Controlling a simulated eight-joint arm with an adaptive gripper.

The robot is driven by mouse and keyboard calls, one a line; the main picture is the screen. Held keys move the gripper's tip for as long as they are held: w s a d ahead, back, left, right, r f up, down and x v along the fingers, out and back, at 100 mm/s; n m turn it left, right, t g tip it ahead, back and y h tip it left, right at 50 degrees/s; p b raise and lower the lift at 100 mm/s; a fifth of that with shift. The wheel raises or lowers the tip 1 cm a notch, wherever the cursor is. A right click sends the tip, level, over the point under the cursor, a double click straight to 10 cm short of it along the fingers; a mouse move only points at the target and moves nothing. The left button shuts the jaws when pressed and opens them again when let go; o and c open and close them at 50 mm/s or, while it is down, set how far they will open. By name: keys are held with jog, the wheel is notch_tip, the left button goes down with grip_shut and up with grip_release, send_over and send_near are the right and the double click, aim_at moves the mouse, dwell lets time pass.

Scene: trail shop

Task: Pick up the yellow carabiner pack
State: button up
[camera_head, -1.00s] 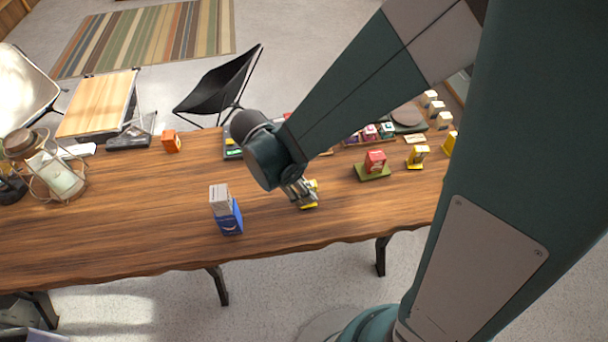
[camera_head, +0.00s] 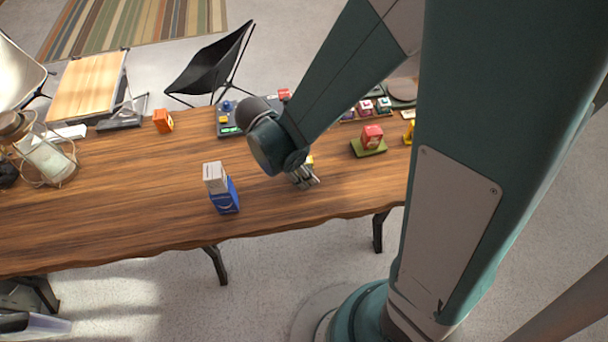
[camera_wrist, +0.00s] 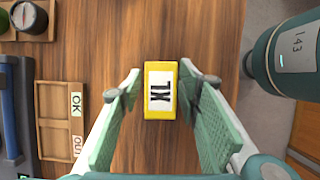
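The yellow pack (camera_wrist: 160,112) is a small yellow block with a white label and black lettering, centred in the wrist view. My gripper (camera_wrist: 160,78) is open, with one green-padded finger on each side of the pack. Narrow gaps show between the fingers and the pack's sides. How far down the fingers reach beside it is hard to tell. In the head view my gripper (camera_head: 304,181) points down over the wooden table, and only a bit of yellow (camera_head: 310,160) shows beside the fingers; the rest is hidden.
A blue-and-white box stack (camera_head: 222,190) stands left of my gripper. A red box on a green base (camera_head: 370,140) is to the right. An orange box (camera_head: 163,120), a lantern (camera_head: 45,160) and a dark tray (camera_head: 228,128) are further left. A wooden sorting tray (camera_wrist: 59,118) is nearby.

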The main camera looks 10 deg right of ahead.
aim_at(310, 160)
jog(key=c, duration=0.9)
jog(key=shift+r, duration=0.6)
grip_shut()
jog(key=shift+r+p, duration=1.25)
jog(key=shift+r, duration=3.15)
